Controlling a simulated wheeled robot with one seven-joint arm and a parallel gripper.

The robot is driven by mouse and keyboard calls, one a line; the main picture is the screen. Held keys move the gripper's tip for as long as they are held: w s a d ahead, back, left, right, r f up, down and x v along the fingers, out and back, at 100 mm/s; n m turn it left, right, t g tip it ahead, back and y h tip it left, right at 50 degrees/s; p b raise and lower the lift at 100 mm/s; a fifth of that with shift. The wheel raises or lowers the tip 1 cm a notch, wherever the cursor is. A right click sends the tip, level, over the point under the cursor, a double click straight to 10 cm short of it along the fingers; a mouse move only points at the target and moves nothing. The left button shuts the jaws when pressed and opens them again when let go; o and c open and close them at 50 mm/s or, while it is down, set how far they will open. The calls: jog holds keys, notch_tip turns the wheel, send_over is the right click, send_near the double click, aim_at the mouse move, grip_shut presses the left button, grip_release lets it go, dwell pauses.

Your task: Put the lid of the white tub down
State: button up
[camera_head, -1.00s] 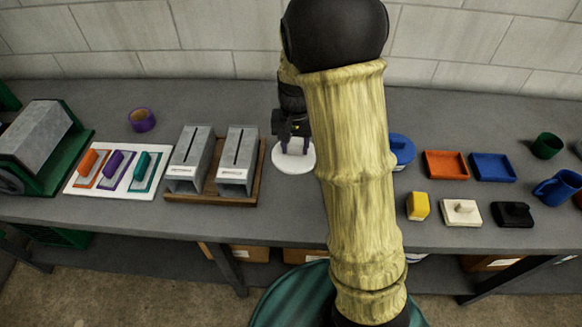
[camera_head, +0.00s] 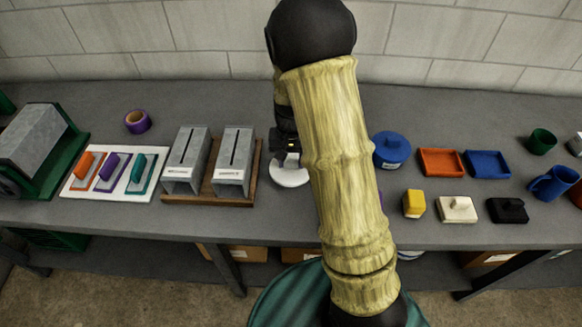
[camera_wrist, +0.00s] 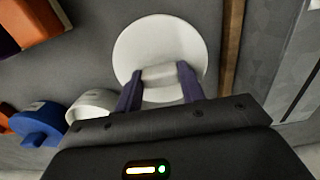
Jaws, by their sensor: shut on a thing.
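The white lid (camera_head: 290,176) is a round disc with a raised bar handle. It also shows in the wrist view (camera_wrist: 160,38). My gripper (camera_head: 287,155) is shut on the handle, with its two dark purple fingers (camera_wrist: 159,84) on either side of it. The lid is just right of the wooden base with the grey metal holders. I cannot tell whether it touches the bench. A white round tub (camera_wrist: 92,103) shows partly in the wrist view, left of the lid. In the head view my arm hides the tub.
A blue lidded tub (camera_head: 391,150) stands right of my arm, with an orange tray (camera_head: 442,162) and a blue tray (camera_head: 488,164) beyond. The wooden base (camera_head: 222,200) with its two holders (camera_head: 236,165) is close on the lid's left. Bare bench (camera_head: 265,220) lies in front.

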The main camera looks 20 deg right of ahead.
aim_at(290, 168)
jog(key=shift+f, duration=0.1)
jog(key=shift+f, duration=1.8)
jog(key=shift+f, duration=0.15)
jog(key=o, duration=1)
jog(key=shift+w, duration=0.1)
jog(key=shift+c, duration=0.2)
jog(key=shift+a, duration=0.1)
jog(key=shift+r, duration=0.2)
notch_tip(290, 168, up, 12)
